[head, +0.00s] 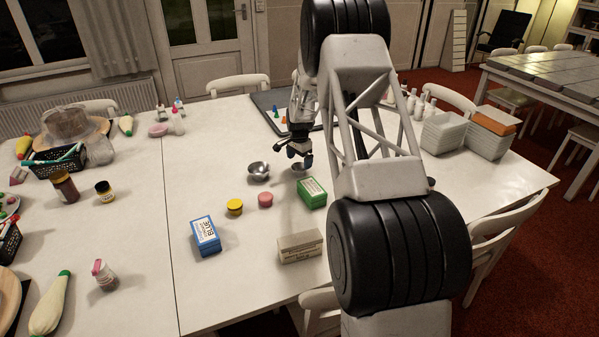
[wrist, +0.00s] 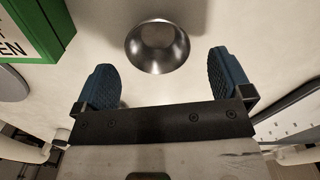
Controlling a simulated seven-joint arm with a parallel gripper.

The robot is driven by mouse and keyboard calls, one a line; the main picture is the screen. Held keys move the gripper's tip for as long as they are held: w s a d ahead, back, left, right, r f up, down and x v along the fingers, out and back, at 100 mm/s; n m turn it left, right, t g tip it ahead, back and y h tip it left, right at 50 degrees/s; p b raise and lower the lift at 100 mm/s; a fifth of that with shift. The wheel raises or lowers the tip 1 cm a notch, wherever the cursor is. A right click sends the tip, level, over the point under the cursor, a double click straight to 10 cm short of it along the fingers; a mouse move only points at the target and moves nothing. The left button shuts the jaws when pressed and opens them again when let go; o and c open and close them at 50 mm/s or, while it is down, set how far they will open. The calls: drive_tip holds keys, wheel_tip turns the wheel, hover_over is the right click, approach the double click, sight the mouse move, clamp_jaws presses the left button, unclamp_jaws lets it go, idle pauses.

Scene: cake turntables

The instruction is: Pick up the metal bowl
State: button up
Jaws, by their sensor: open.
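A small shiny metal bowl (wrist: 158,46) stands upright on the white table in the wrist view, just ahead of my fingertips and centred between them. My gripper (wrist: 167,82) is open and empty, with a blue pad on each side.
A green box (head: 312,193) stands close by on the near side; it also shows in the wrist view (wrist: 38,28). A dark tray (head: 262,103) lies behind.

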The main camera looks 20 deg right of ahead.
sight(299, 168)
drive_tip(key=shift+s+f, duration=0.15)
drive_tip(key=shift+f, duration=2.25)
drive_tip(key=shift+c, duration=0.3)
drive_tip(key=c, duration=0.9)
drive_tip(key=shift+o, duration=0.2)
drive_tip(key=shift+r, duration=0.1)
wheel_tip(299, 168, up, 10)
